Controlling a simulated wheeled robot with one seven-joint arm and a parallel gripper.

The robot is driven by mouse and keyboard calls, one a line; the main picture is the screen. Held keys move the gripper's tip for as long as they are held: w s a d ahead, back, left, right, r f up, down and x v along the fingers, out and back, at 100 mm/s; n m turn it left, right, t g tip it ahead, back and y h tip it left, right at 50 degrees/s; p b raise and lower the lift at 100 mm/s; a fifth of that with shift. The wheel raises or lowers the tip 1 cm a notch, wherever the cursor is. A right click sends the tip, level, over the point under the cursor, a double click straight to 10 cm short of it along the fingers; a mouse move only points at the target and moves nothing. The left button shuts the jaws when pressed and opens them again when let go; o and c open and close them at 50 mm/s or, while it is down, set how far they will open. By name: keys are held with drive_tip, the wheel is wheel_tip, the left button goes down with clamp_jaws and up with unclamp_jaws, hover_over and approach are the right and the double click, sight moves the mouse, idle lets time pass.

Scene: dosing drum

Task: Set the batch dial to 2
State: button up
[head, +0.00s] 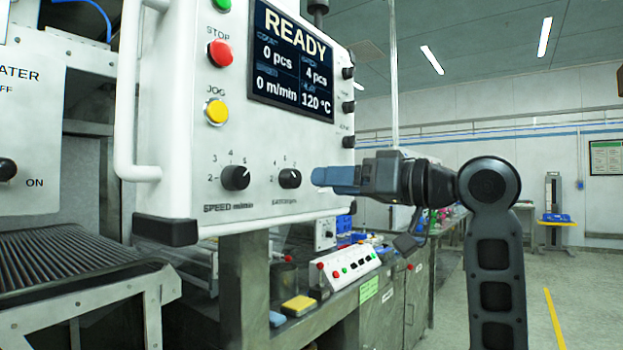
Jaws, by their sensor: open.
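The batch dial (289,178) is a round black knob with a white mark, low on the white control panel (180,120), to the right of the speed dial. Small numbers stand around it, and its label below is hard to read. The display (292,60) above reads READY, 0 pcs, 4 pcs, 0 m/min and 120 °C. My gripper (318,178), with blue fingers, is just right of the batch dial and points left at it. It is open and empty. A small gap shows between the fingertips and the knob.
The speed dial (236,177) sits close to the left. A red stop button (220,53) and yellow jog button (216,112) are above it. A white handle rail (128,90) runs along the panel's left edge. A bench with a small button box (347,263) lies below.

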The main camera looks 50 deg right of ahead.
sight(297, 178)
drive_tip(key=w, duration=0.7)
drive_tip(key=shift+a+r+p, duration=0.3)
drive_tip(key=shift+r+p, duration=0.05)
drive_tip(key=shift+p, duration=0.05)
drive_tip(key=c, duration=1)
